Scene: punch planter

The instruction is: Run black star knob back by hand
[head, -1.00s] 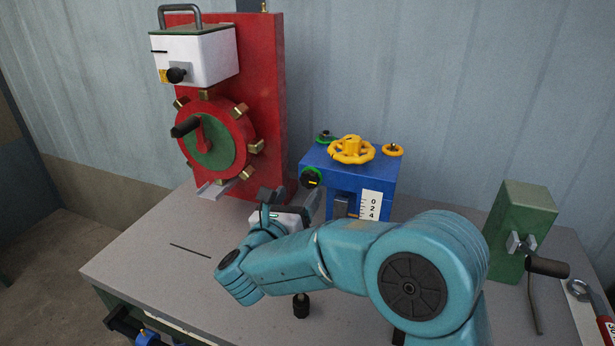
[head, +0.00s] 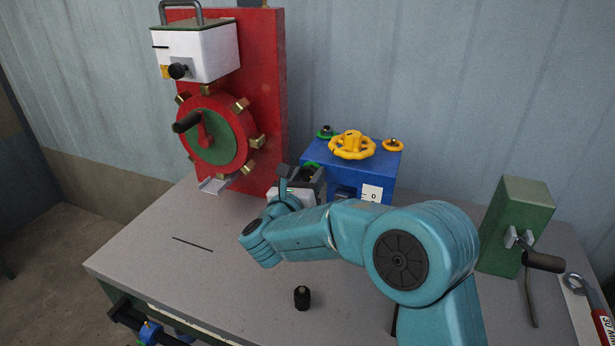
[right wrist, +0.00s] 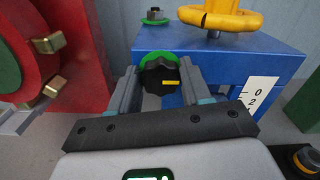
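The black star knob (right wrist: 160,76) has a yellow mark pointing right and a green ring behind it. My right gripper (right wrist: 158,82) is open, with one finger on each side of the knob; a small gap seems to show at each side. In the head view the right gripper (head: 303,176) reaches the box's left front and mostly hides the knob. My left gripper is not in view.
A yellow handwheel (head: 352,146) tops the box, and a white number scale (head: 372,193) is on its front. A red panel with a toothed wheel (head: 215,135) stands left. A black peg (head: 302,298) stands on the table. A green block with a crank (head: 518,225) is right.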

